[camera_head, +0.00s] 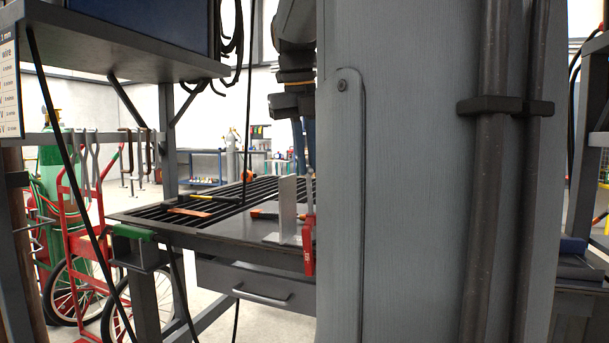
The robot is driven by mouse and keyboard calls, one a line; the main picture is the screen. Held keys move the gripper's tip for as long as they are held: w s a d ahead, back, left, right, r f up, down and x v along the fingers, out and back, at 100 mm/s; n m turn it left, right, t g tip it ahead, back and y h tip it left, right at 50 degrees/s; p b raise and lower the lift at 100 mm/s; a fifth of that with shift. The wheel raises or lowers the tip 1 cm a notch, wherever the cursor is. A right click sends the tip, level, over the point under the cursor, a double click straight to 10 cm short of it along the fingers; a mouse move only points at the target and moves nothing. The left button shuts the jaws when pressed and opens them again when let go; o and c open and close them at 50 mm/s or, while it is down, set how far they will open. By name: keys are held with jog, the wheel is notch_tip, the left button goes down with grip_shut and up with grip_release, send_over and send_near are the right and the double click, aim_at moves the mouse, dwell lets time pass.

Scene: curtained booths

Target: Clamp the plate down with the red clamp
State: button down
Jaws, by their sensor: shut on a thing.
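The red clamp (309,245) hangs upright at the front edge of the welding table (225,237), its red part low and a thin grey bar rising above it. My gripper (301,112) is above the table, partly hidden by a grey upright, and is shut on the upper part of the clamp. A pale metal plate (288,205) stands upright on a flat base piece at the table's front, just left of the clamp. I cannot tell whether the clamp touches the plate or the table.
A large grey upright (420,170) with dark pipes fills the right half and hides the table's right side. An orange-handled tool (264,214) and a hammer-like tool (188,212) lie on the table. A green clamp (134,232) sits at its left corner. A red cart (85,230) stands left.

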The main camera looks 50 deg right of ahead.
aim_at(308, 166)
jog(key=b, duration=0.4)
jog(key=shift+s+a+f, duration=0.1)
jog(key=shift+s+a, duration=0.15)
dwell(0.4)
jog(key=c, duration=1.7)
grip_release()
jog(key=shift+c, duration=0.2)
jog(key=shift+r, duration=0.2)
jog(key=shift+v, duration=1.4)
jog(key=n+p, duration=0.2)
jog(key=n, duration=0.1)
jog(key=shift+r+n, duration=0.1)
jog(key=shift+n, duration=0.2)
jog(key=n+p, duration=0.2)
jog(key=n, duration=0.2)
jog(key=shift+p, duration=0.4)
jog(key=shift+d+n+p, duration=0.1)
jog(key=shift+n+p, duration=1.1)
jog(key=shift+n, duration=0.8)
